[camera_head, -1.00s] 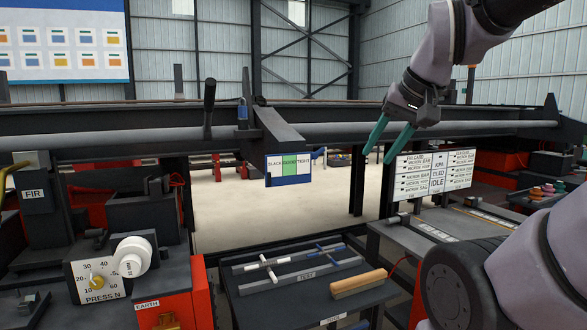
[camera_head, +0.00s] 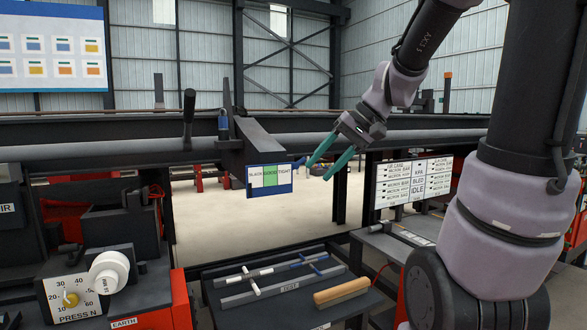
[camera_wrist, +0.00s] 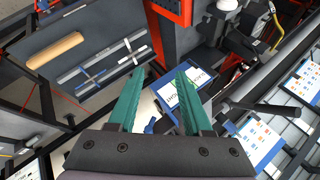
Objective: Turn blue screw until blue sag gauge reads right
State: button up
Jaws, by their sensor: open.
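The blue sag gauge (camera_head: 269,178) is a blue-edged panel marked SLACK, GOOD and TIGHT, with a green middle band. It hangs below the long grey beam, and I cannot make out a pointer on it. A small blue part, apparently the blue screw (camera_head: 299,163), sticks out at the gauge's right. My gripper (camera_head: 319,173) is open and empty, with teal fingers pointing down and left. Its tips are close to the screw on the right; I cannot tell whether they touch. The wrist view shows the gauge (camera_wrist: 187,88) beyond and between the fingers, and a small blue part (camera_wrist: 151,125) nearer.
A dark tray (camera_head: 235,273) below holds T-handled tools (camera_head: 300,263) and a wooden-coloured block (camera_head: 341,292). A white readout board (camera_head: 413,181) stands to the right. A press dial (camera_head: 71,299) is at lower left. A blue-and-black clamp (camera_head: 223,122) stands on the beam.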

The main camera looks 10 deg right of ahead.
jog(key=w+d+f+t+y, duration=0.15)
jog(key=w+y, duration=0.25)
jog(key=w, duration=0.7)
jog(key=t+y, duration=0.2)
jog(key=t, duration=0.2)
send_near(298, 165)
jog(key=shift+n+g, duration=0.25)
jog(key=shift+n, duration=0.05)
jog(key=x, duration=1.1)
jog(key=shift+w, duration=0.2)
grip_shut()
